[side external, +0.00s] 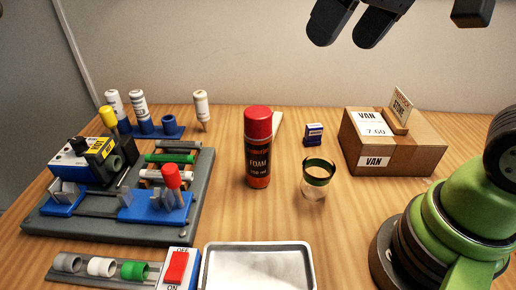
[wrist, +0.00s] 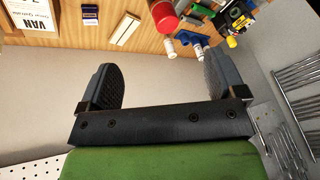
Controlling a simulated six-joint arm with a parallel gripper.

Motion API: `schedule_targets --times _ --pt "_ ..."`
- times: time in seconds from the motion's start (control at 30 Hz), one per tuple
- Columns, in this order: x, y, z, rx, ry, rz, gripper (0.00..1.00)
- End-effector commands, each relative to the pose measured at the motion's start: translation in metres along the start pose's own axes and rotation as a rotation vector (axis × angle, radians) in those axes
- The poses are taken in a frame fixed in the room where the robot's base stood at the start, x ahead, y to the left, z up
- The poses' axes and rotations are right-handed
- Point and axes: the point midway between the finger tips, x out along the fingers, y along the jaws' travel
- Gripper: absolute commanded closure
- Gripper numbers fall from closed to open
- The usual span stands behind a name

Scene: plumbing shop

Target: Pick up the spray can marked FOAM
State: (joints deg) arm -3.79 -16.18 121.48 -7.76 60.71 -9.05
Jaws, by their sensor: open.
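The spray can marked FOAM (side external: 258,160) stands upright near the middle of the table, with a red cap and a dark body with an orange band. In the wrist view its red cap (wrist: 163,14) shows at the top edge, with the rest mostly cut off. My gripper (side external: 345,40) is at the top of the side view, above and to the right of the can, and well apart from it. In the wrist view my gripper (wrist: 160,82) has its two dark fingers spread wide, with nothing between them.
A glass jar (side external: 315,182) and a small blue box (side external: 313,134) stand right of the can. A cardboard box marked VAN (side external: 390,152) is further right. A metal tray (side external: 207,262) lies in front. A grey fixture (side external: 70,228) with blue clamps is at left.

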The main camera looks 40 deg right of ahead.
Motion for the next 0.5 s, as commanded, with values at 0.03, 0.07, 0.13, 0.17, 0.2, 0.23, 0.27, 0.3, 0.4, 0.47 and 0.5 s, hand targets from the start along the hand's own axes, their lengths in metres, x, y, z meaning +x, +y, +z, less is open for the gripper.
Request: schedule_targets --times 0.03,0.07,0.13,0.17,0.2,0.23,0.27,0.3,0.4,0.47,0.5 --pt "0.011 -0.004 -0.014 -0.039 -0.050 0.015 0.11" --pt "0.018 -0.005 -0.021 -0.065 -0.075 0.024 0.11" --pt "0.035 -0.010 -0.037 -0.121 -0.136 0.043 0.11" --pt "0.043 -0.011 -0.043 -0.147 -0.161 0.052 0.11" --pt "0.054 -0.013 -0.051 -0.177 -0.195 0.062 0.11" --pt "0.063 -0.015 -0.056 -0.201 -0.220 0.071 0.11" --pt "0.072 -0.017 -0.060 -0.223 -0.243 0.077 0.11" --pt "0.084 -0.018 -0.065 -0.251 -0.273 0.086 0.11" --pt "0.111 -0.021 -0.074 -0.310 -0.335 0.104 0.11" --pt "0.123 -0.023 -0.077 -0.336 -0.362 0.112 0.11" --pt "0.129 -0.023 -0.078 -0.349 -0.377 0.116 0.11"
